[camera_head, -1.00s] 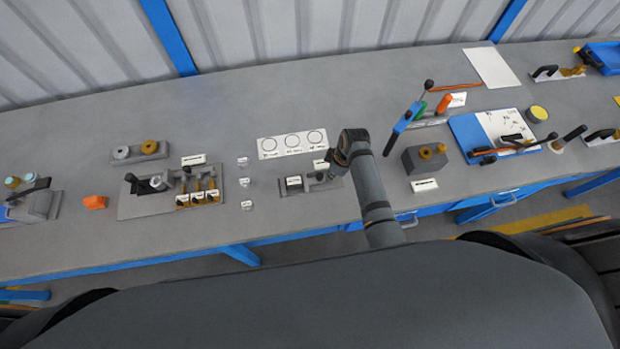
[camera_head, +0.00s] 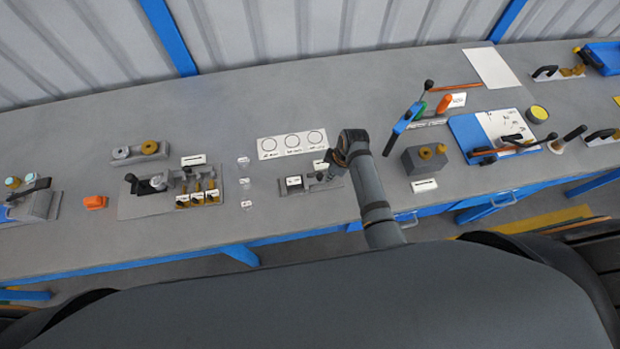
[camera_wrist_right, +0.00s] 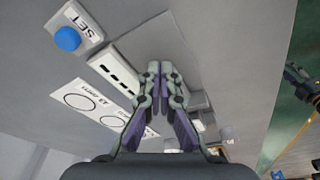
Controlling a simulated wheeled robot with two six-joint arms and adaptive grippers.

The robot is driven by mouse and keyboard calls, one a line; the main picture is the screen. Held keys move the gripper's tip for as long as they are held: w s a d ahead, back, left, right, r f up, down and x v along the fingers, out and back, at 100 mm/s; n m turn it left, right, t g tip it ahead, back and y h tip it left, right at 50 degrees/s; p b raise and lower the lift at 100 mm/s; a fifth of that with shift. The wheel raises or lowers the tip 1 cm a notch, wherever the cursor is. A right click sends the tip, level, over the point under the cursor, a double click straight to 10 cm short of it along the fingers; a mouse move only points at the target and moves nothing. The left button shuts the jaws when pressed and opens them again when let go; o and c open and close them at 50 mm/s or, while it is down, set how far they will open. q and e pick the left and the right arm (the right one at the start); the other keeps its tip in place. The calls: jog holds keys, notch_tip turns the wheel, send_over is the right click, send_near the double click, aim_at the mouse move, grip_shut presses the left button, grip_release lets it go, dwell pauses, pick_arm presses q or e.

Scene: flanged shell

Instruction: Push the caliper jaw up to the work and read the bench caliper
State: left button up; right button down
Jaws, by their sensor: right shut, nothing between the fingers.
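The bench caliper (camera_head: 292,190) is a small grey fixture with a white readout label, on the bench left of my right arm. Its digits are too small to read. The grey part at its right end, near the gripper, is too small to tell jaw from work. My right gripper (camera_head: 336,163) is at the right end of the fixture, and the arm covers part of that area. In the right wrist view my right gripper (camera_wrist_right: 163,72) has its fingers together, with nothing between them. Grey blocks show partly hidden behind the fingers; contact cannot be told. My left gripper is out of view.
A white card with three circles (camera_head: 292,145) lies behind the caliper. A plate with levers and brass parts (camera_head: 170,192) is to the left. A blue button (camera_wrist_right: 68,39) shows beside a SET label.

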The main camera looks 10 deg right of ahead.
jog(key=shift+a, duration=0.95)
jog(key=shift+r+p, duration=0.1)
jog(key=shift+p, duration=0.2)
jog(key=shift+d+p, duration=0.25)
jog(key=shift+p, duration=0.1)
notch_tip(320, 180, up, 7)
dwell(0.8)
jog(key=shift+d, duration=0.1)
dwell(0.4)
